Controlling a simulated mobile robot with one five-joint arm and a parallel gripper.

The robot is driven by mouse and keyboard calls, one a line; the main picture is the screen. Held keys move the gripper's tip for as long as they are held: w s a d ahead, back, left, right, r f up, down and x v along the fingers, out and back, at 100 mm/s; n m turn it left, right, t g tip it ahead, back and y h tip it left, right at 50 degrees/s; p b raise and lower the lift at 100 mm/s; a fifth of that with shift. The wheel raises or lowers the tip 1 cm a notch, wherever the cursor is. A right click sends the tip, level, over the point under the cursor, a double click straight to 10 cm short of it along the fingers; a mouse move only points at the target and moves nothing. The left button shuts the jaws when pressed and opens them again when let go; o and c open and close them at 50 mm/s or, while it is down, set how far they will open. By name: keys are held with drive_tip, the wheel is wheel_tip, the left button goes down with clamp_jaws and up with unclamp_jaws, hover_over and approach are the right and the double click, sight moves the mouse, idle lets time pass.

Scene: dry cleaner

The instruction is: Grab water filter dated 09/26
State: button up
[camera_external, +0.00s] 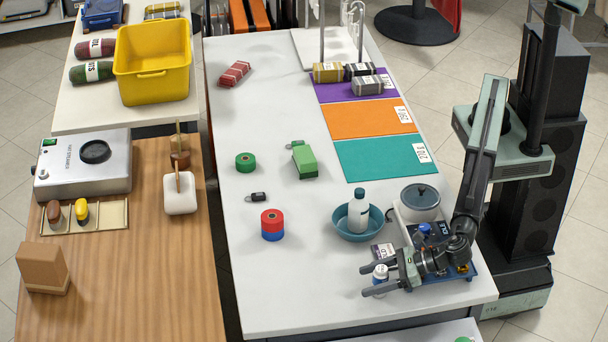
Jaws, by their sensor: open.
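A small white cylinder with blue on it (380,275), possibly a water filter, stands near the front right of the white table. My gripper (367,281) is open, low over the table, with its fingers pointing left. The cylinder is between or just beside the fingers, partly hidden by them; I cannot tell whether they touch it. I can read no date on it.
A teal bowl (340,226) holding a white bottle (358,210) and a lidded pot (421,200) stand close behind my gripper. A red-and-blue roll (272,224) stands to the left. The white table's front left is clear.

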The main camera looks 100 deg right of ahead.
drive_tip(key=shift+w, duration=0.2)
clamp_jaws()
wheel_tip(320, 180, up, 10)
drive_tip(key=p, duration=1)
